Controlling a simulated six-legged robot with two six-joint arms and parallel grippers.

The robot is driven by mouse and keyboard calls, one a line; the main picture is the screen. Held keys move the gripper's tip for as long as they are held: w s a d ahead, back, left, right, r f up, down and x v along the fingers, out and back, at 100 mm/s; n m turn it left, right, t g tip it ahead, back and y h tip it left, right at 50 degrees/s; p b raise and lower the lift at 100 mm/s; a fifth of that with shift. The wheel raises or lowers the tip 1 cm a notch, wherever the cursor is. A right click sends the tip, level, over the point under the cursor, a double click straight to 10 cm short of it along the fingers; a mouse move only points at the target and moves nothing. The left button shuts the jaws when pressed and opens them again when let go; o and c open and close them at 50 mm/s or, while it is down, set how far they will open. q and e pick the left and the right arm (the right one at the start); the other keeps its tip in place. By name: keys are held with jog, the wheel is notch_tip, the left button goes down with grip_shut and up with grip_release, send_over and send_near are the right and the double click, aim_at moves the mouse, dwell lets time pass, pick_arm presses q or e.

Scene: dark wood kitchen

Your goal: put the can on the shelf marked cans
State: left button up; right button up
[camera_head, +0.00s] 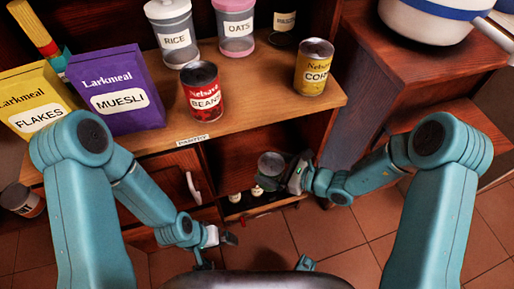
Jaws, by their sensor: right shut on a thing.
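My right gripper (289,177) is shut on a can (270,163), whose grey metal top faces up toward me. The can is held in front of the open compartment under the wooden counter; its label is hidden. A red Nelsave BEANS can (204,93) and a yellow CORN can (313,68) stand upright on the counter. Another can (22,200) is at the far left, lower down. My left gripper (226,240) is low in the middle, apart from the cans; its jaws are too small to judge. No label reading cans is legible.
The counter edge carries a PANTRY label (192,140). FLAKES (36,98) and MUESLI (115,92) boxes, RICE (173,33) and OATS (237,28) jars stand on the counter. A cupboard door with a pale handle (193,184) is left of the open compartment. Small bottles (257,191) stand low inside.

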jog(key=w+a+b, duration=0.1)
jog(key=w+a, duration=0.3)
jog(key=w, duration=0.7)
jog(key=shift+w+d+f+b, duration=0.15)
jog(key=shift+f+b, duration=0.4)
jog(key=shift+f, duration=1.2)
jog(key=shift+w+f+b, duration=0.1)
jog(key=shift+f+b, duration=0.45)
jog(key=shift+f, duration=1.15)
jog(key=shift+f, duration=0.1)
jog(key=o, duration=1.3)
jog(key=shift+f, duration=0.1)
